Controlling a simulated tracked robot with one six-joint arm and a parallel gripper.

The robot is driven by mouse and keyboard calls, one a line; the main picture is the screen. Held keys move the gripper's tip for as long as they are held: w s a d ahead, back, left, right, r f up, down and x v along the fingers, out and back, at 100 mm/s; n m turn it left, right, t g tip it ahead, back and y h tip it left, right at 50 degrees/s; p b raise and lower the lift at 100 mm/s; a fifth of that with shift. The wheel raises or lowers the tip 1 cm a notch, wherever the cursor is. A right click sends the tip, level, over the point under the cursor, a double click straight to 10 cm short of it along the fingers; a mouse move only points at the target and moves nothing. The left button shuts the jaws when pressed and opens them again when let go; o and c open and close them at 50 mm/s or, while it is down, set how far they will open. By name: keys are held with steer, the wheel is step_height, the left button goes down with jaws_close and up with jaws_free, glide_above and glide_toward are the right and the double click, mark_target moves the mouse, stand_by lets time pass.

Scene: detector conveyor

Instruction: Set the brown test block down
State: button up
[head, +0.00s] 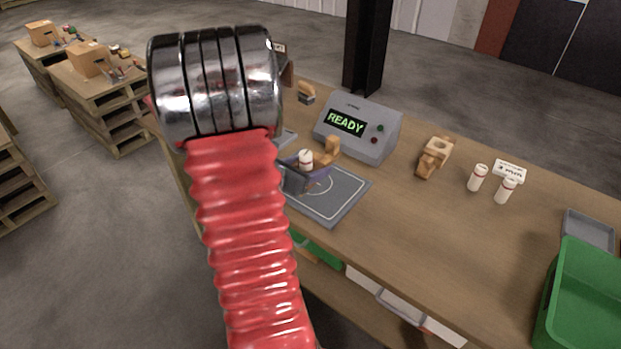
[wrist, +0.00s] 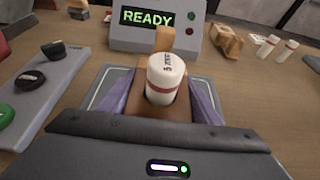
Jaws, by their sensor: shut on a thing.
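In the wrist view my gripper (wrist: 152,98) is shut on the brown test block (wrist: 139,107), with a purple pad on each side of it. A white vial with a red band (wrist: 165,78) stands upright in the block. The block also shows in the head view (head: 331,147), partly hidden by my gripper (head: 303,181). It is over the grey pad with white lines (head: 340,198), in front of the detector (head: 358,129), whose screen reads READY. I cannot tell whether the block touches the pad.
Another brown block with a round hole (head: 436,155) stands right of the detector. Two white vials (head: 477,178) and a small label card (head: 509,170) are farther right. A green bin (head: 583,300) and grey tray (head: 588,231) occupy the right end. A panel with buttons (wrist: 42,85) is left.

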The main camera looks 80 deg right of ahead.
steer(key=shift+f, duration=2)
steer(key=shift+f, duration=0.1)
steer(key=o, duration=1.2)
steer(key=v, duration=1.2)
steer(key=shift+r, duration=0.2)
